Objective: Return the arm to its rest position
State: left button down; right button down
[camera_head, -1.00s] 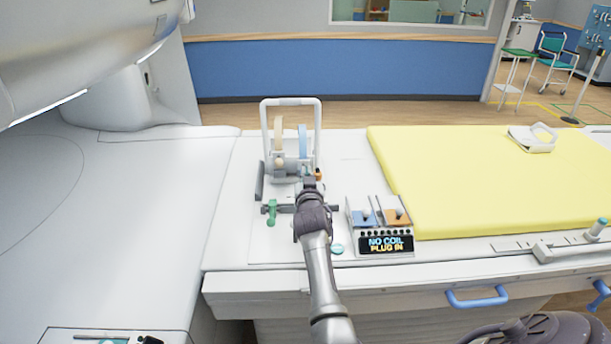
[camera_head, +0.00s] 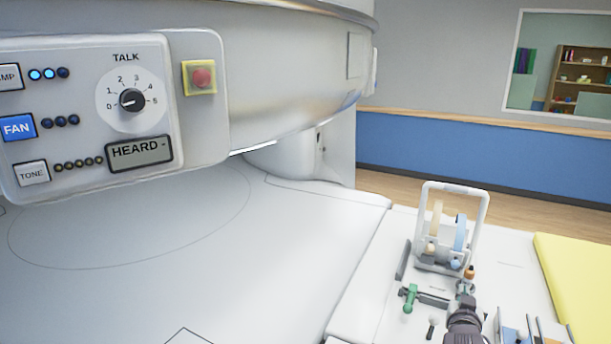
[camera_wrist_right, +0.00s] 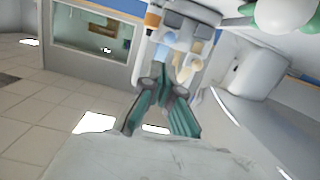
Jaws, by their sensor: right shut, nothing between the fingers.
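My right gripper (camera_head: 465,290) is at the bottom right of the head view, with its dark wrist below it. It is shut and empty. It is just in front of an upright white-framed fixture (camera_head: 484,205) that holds a tan disc and a blue disc. A small green handle (camera_head: 410,298) is to the gripper's left. From this angle I cannot tell whether the gripper touches the fixture. The right wrist view is tilted and shows teal-padded parts (camera_wrist_right: 183,118) near its middle. My left gripper is not in view.
A large white scanner body (camera_head: 270,60) and a panel with a TALK dial (camera_head: 131,99) fill the upper left. A smooth white bed surface (camera_head: 200,240) is clear below them. A yellow mat (camera_head: 575,280) lies at the far right.

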jog(key=s+a+f+g, duration=0.1)
jog(key=s+f, duration=0.1)
jog(key=s, duration=0.1)
jog(key=s+a+f+n+y, duration=0.1)
jog(key=s+a+f, duration=0.1)
jog(key=s, duration=0.1)
jog(key=s+a+f+n+g+y, duration=0.1)
jog(key=s+f, duration=0.1)
jog(key=s, duration=0.2)
jog(key=shift+s+a+f+g, duration=0.1)
jog(key=shift+a+f+g, duration=0.15)
jog(key=shift+f+g, duration=0.05)
jog(key=s+a+f+n+g+y, duration=0.25)
jog(key=s+a, duration=0.35)
jog(key=s, duration=0.4)
jog(key=s+a+f+n+g+y, duration=0.1)
jog(key=s+a+g+y, duration=0.15)
jog(key=s+a, duration=0.5)
jog(key=s+a+f+n+g+y, duration=0.1)
jog(key=s+a+f+n+g, duration=0.2)
jog(key=s, duration=0.9)
notch_tip(320, 180, down, 26)
jog(key=a+g+b, duration=0.1)
jog(key=s+d+f+g, duration=0.1)
jog(key=s+d+f, duration=0.2)
jog(key=s+f, duration=1.4)
jog(key=shift+b, duration=0.35)
jog(key=shift+s, duration=0.1)
